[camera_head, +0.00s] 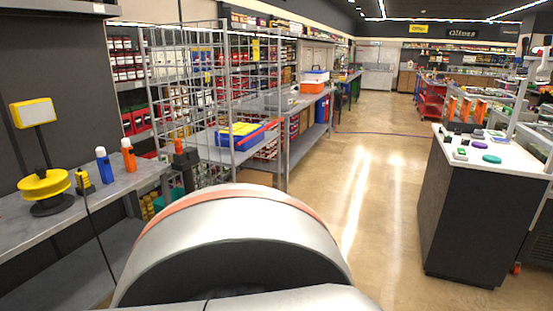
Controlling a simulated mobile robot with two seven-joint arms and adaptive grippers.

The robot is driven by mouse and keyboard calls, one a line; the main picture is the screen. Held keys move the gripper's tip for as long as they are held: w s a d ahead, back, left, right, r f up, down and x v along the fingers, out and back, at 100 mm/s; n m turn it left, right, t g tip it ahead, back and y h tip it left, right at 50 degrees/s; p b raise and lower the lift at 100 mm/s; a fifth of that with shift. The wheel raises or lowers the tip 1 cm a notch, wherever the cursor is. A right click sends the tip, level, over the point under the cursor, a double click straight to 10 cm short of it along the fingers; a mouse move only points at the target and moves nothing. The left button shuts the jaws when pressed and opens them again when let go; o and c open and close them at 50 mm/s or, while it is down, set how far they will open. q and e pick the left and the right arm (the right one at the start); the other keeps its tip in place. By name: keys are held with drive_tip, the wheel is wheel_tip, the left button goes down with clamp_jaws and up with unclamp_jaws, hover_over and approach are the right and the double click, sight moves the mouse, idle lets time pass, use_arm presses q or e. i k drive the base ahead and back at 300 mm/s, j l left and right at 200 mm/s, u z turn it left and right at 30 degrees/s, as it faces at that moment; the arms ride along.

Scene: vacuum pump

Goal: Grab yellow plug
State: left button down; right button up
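No gripper of mine shows in the head view. I cannot tell for sure which thing is the yellow plug. On the grey bench (128,183) at the left stand several yellow things. A small yellow and black block (84,183) has a dark cable running down from it. A yellow spool-shaped piece (44,185) sits on a black round base. A yellow-edged box (33,112) stands on a thin dark post behind it.
A blue bottle (104,166) and an orange bottle (128,155) stand on the bench's far part. A large pale rounded body with an orange rim fills the bottom centre. A white-topped counter (470,180) stands at the right. The floor (380,190) between is clear.

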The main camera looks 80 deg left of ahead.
sight(86, 181)
drive_tip(key=u, duration=3.9)
drive_tip(key=i+l, duration=0.1)
drive_tip(key=i, duration=0.6)
